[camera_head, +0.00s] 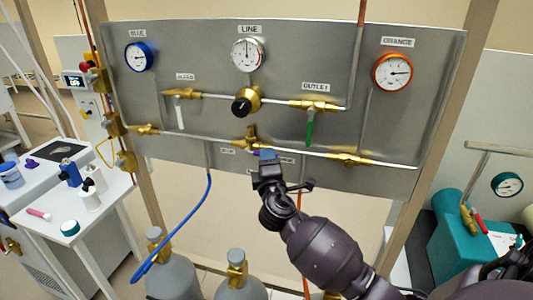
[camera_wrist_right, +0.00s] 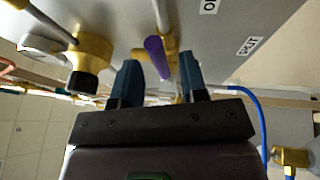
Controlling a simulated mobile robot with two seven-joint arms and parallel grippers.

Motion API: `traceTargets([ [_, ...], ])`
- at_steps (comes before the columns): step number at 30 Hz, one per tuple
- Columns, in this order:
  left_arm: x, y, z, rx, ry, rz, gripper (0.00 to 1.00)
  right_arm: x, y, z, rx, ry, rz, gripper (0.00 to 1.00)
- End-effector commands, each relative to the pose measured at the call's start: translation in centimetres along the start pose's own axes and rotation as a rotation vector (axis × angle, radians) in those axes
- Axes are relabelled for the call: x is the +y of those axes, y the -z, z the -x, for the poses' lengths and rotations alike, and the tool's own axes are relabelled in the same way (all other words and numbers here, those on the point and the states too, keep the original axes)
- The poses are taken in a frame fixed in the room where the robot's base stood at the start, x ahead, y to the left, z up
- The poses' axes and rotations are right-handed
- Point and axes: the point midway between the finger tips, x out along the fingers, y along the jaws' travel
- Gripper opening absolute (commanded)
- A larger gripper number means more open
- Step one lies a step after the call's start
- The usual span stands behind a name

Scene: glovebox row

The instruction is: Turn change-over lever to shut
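The change-over valve (camera_head: 251,137) is a brass body low on the grey panel, below the black-knobbed regulator. Its purple lever (camera_wrist_right: 157,58) shows clearly in the right wrist view; in the head view it is mostly hidden behind my right gripper (camera_head: 267,156). In the wrist view my right gripper (camera_wrist_right: 159,70) is open. Its two blue fingers stand on either side of the lever, with a gap visible around it. I cannot tell whether either finger touches it. A label that seems to read SHUT (camera_wrist_right: 249,45) is beside the valve. My left gripper is not in view.
The panel (camera_head: 210,60) carries a blue gauge (camera_head: 139,56), a line gauge (camera_head: 247,53), an orange gauge (camera_head: 393,72) and a green-handled outlet valve (camera_head: 310,131). A blue hose (camera_head: 192,220) hangs below. Gas cylinders (camera_head: 241,284) stand underneath.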

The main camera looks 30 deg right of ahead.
Motion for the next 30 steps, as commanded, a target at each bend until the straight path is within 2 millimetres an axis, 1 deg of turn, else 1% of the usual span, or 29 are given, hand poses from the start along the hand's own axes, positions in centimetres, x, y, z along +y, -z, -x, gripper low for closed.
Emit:
traceTargets([
  [1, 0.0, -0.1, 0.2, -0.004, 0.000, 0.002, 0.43, 0.1, 0.0, -0.7, 0.000, -0.001, 0.002, 0.40],
  [3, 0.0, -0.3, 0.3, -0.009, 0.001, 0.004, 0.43, 0.1, 0.0, -1.4, 0.001, -0.001, 0.003, 0.40],
  [6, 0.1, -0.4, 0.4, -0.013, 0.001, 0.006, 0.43, 0.0, 0.0, -2.1, 0.001, 0.000, 0.001, 0.40],
  [10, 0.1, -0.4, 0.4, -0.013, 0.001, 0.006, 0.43, 0.0, 0.0, -2.5, 0.001, 0.000, 0.000, 0.40],
  [17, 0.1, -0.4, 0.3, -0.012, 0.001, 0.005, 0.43, 0.0, 0.0, -2.5, 0.001, 0.000, 0.000, 0.40],
  [18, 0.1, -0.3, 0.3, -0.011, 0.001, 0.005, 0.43, 0.0, 0.0, -2.5, 0.001, 0.000, 0.000, 0.37],
  [20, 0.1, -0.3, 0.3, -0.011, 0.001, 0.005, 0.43, 0.0, 0.0, -2.5, 0.001, 0.000, 0.000, 0.27],
  [25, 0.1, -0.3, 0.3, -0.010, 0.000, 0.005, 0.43, 0.0, 0.0, -2.5, 0.001, 0.000, 0.000, 0.01],
  [26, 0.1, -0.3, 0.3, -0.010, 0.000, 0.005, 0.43, 0.0, 0.0, -2.5, 0.001, 0.000, 0.000, 0.00],
  [30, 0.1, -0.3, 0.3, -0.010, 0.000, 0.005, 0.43, 0.0, 0.0, -2.5, 0.001, 0.000, 0.000, 0.00],
])
